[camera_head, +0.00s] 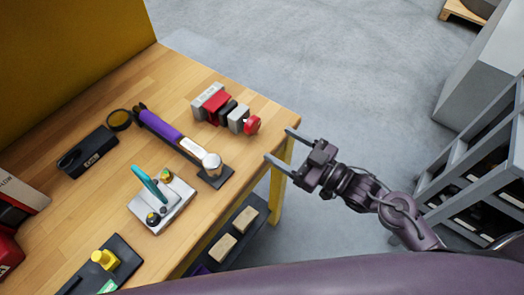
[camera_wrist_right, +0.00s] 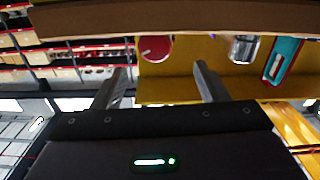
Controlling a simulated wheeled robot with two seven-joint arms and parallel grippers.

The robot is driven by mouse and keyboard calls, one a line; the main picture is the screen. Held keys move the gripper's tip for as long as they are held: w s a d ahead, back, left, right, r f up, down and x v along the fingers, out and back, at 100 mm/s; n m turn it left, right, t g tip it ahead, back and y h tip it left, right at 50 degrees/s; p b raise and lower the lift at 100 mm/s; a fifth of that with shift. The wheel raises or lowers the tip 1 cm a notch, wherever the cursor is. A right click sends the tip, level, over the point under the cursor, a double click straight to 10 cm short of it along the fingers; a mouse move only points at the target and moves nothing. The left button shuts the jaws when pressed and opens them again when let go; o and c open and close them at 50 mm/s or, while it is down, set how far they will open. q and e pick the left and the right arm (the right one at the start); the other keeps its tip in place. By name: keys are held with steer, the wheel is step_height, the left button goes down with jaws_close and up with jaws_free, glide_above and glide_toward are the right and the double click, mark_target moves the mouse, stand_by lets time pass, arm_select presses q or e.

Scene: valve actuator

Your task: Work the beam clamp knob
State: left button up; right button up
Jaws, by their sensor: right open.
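A red and grey clamp-like device (camera_head: 217,107) lies on the wooden table near its far right corner. A round red knob (camera_head: 252,124) is on its right end, facing the table's right edge. My right gripper (camera_head: 280,145) is open and empty, just off the table edge, its two fingers pointing toward the table with a gap to the knob. In the right wrist view, the red knob (camera_wrist_right: 155,48) shows ahead, between the directions of the two spread fingertips (camera_wrist_right: 160,82). My left gripper is not in view.
On the wooden table (camera_head: 190,70) a purple-handled tool (camera_head: 160,125) with a silver end lies left of the device. A metal block with a teal lever (camera_head: 150,183) and a black box (camera_head: 88,151) are nearer. Grey shelving (camera_head: 470,165) stands right. Floor between is clear.

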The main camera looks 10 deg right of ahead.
mark_target(256, 127)
steer(key=x, duration=0.3)
steer(key=p+x, duration=0.1)
steer(key=shift+w+r, duration=0.1)
steer(key=shift+w, duration=0.55)
steer(key=shift+x, duration=1)
steer(key=shift+w+a, duration=0.25)
steer(key=shift+a, duration=0.1)
steer(key=c, duration=1)
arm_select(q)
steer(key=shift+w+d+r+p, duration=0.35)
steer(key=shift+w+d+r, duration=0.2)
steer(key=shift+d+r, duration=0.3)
